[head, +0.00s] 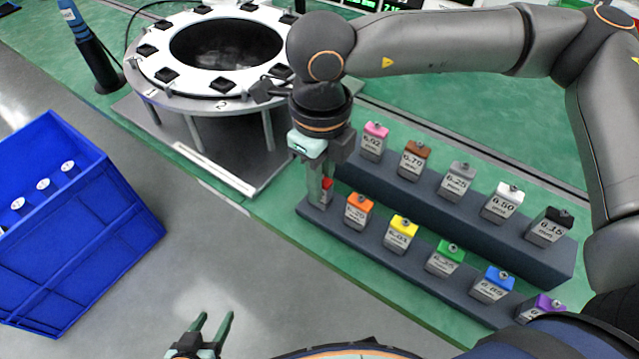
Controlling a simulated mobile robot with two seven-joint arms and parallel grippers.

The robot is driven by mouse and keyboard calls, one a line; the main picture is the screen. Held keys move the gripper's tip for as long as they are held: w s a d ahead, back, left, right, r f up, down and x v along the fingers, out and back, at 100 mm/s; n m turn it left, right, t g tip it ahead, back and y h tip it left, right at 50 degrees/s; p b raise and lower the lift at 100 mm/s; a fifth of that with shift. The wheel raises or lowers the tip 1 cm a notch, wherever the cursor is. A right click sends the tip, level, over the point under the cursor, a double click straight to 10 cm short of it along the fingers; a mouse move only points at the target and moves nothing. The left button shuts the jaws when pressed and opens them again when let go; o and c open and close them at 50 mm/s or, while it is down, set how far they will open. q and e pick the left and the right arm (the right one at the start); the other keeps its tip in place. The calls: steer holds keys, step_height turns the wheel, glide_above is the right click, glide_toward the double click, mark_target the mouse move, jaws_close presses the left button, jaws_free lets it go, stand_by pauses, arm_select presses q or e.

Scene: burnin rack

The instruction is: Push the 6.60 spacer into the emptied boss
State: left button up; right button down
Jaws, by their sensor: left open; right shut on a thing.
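My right gripper (317,190) points down at the left end of the front step of the rack and is shut on a red-topped block (327,184). The fingers hide most of that block and its label, so I cannot tell whether it is the 6.60 spacer or whether it still touches the step. My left gripper (212,326) is open and empty at the bottom edge, over the grey floor. A round fixture with a white ring (161,42) stands at the back left, with several black pads around a dark opening. I cannot tell which boss is empty.
The dark stepped rack (390,245) holds labelled blocks with coloured tops, including orange (358,211), yellow (401,234), pink (374,141) and brown (412,160). A blue crate (95,225) with white-topped cylinders stands at left. Grey floor between crate and rack is clear.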

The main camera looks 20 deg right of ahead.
steer(key=shift+r, duration=0.2)
steer(key=shift+r+p, duration=1.35)
steer(key=shift+r, duration=1.45)
steer(key=c, duration=1.4)
jaws_free()
jaws_close()
